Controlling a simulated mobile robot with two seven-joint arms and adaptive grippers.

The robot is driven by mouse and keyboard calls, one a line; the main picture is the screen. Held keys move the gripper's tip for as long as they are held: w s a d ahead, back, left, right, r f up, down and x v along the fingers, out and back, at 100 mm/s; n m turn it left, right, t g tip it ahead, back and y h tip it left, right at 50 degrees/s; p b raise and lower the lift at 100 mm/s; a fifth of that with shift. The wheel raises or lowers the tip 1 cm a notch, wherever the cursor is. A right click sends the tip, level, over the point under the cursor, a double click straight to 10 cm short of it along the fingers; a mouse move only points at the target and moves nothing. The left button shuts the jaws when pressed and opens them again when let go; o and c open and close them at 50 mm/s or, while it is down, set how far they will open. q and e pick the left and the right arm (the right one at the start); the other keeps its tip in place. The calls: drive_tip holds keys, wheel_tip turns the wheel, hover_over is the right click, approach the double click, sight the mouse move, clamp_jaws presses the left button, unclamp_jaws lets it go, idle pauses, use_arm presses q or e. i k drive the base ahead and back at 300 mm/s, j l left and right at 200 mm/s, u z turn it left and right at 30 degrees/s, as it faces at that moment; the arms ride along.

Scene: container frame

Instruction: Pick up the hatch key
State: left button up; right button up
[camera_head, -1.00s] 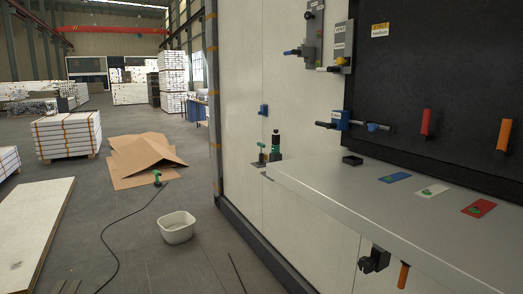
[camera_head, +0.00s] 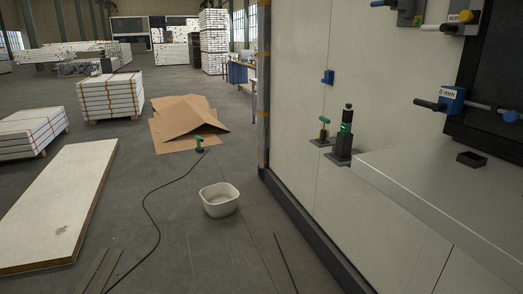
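I cannot tell for certain which thing is the hatch key. A small green-topped piece with a T-like handle (camera_head: 323,130) stands upright on a small grey bracket on the white wall, right of centre. Just right of it, a black and green tool (camera_head: 346,121) stands upright in a dark grey holder (camera_head: 342,154) by the shelf's left end. Another small green-handled thing (camera_head: 199,143) stands on the floor near the cardboard, by the end of a black cable. Neither of my grippers is in view.
A grey shelf (camera_head: 440,180) juts from the wall at right, with a small black tray (camera_head: 471,159) on it. A white tub (camera_head: 219,199) and a long white panel (camera_head: 62,205) lie on the floor. Crumpled cardboard (camera_head: 180,117) lies behind. Floor left of the wall is partly clear.

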sight(325, 120)
drive_tip(key=i, duration=1.7)
